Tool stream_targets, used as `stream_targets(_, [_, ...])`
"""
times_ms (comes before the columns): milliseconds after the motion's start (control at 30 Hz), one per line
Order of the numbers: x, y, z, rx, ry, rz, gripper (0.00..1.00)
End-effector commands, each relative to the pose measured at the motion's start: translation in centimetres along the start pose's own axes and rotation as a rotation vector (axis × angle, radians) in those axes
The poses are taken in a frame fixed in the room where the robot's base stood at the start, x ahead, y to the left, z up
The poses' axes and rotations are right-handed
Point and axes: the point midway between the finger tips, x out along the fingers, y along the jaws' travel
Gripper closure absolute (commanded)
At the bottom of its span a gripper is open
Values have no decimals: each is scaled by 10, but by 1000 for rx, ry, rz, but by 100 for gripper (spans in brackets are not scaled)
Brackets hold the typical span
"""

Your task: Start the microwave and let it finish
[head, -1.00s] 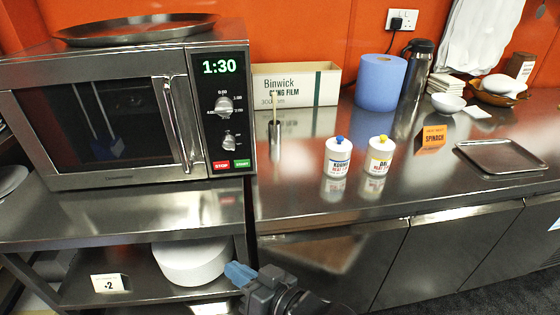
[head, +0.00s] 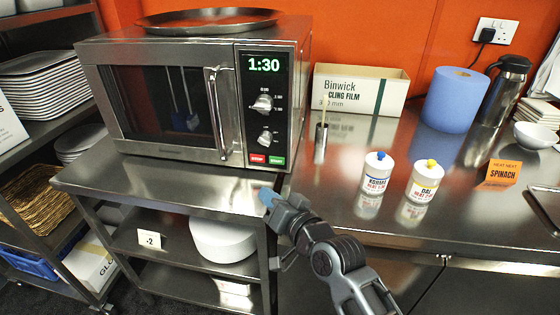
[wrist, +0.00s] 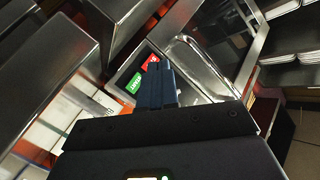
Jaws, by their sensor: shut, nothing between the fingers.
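The steel microwave (head: 165,105) stands on a steel shelf unit at the left, its door closed and its display (head: 264,65) reading 1:30. Its green start button (head: 276,160) sits right of the red stop button (head: 257,158), under two knobs. In the wrist view the green button (wrist: 134,84) and red button (wrist: 151,63) show just beyond my fingertips. My gripper (head: 268,196) is shut and empty, below and in front of the buttons in the head view. In the wrist view the gripper (wrist: 158,72) partly covers the panel. I cannot tell the gap to the buttons.
A round tray (head: 210,19) lies on the microwave. The counter to the right holds a cling film box (head: 357,90), a blue roll (head: 447,98) and two white bottles, one of them blue-capped (head: 377,172).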

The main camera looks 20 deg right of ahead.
Motion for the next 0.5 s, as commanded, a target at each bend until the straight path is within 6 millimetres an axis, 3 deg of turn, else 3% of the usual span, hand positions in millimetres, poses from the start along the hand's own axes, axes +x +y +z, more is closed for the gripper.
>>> stream_targets(267, [11,10,-5,-1,3,0,100])
stream_targets(500, [34,26,-21,0,4,1,100])
